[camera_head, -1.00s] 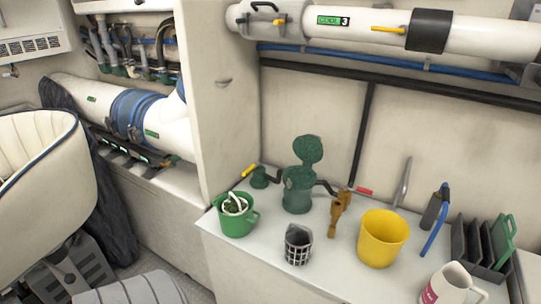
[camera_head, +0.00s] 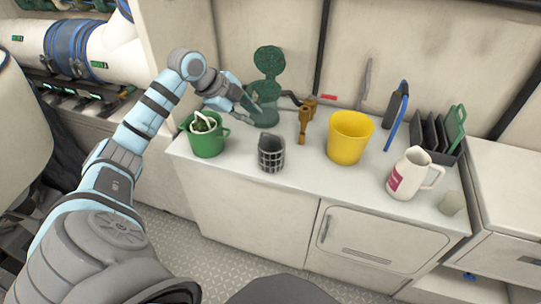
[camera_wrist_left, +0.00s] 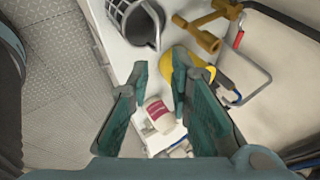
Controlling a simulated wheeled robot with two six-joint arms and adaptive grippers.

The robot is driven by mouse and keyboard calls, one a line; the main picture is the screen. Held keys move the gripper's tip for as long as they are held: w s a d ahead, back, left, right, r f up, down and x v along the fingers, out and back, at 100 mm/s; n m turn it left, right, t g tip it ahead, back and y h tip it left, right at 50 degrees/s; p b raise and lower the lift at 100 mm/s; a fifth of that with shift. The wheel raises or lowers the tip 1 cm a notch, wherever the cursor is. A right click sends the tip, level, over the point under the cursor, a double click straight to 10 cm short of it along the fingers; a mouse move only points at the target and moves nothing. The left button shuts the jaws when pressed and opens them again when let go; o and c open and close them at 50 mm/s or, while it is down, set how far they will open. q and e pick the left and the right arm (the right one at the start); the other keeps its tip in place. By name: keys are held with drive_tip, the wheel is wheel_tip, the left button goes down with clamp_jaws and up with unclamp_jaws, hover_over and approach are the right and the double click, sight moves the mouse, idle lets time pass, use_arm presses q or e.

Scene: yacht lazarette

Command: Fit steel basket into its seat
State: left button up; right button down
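The steel basket (camera_head: 271,153), a dark mesh cup, stands on the white worktop near its front edge. It also shows at the top of the left wrist view (camera_wrist_left: 137,22). Behind it stands a green strainer housing (camera_head: 266,108) with its round lid (camera_head: 269,60) raised; this looks like the seat, and its inside cannot be seen. My left gripper (camera_head: 248,102) is above the worktop beside the housing, behind and left of the basket, apart from it. In the left wrist view its fingers (camera_wrist_left: 160,68) are spread and empty. My right gripper is out of view.
A green mug (camera_head: 208,146) with a white-handled item inside stands left of the basket. A brass valve (camera_head: 304,120), a yellow bucket (camera_head: 349,140), a white jug (camera_head: 410,174) and a dark rack (camera_head: 440,150) stand to the right. The worktop's front strip is mostly clear.

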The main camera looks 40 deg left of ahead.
sight(271, 133)
use_arm(q)
drive_tip(key=b+x, duration=0.1)
drive_tip(key=x, duration=0.6)
drive_tip(key=b+x, duration=0.1)
drive_tip(key=x, duration=0.6)
drive_tip(key=shift+s+a+f+b, duration=0.2)
drive_tip(key=shift+f+b, duration=0.05)
drive_tip(key=shift+b, duration=0.05)
drive_tip(key=shift+s+r, duration=0.1)
clamp_jaws()
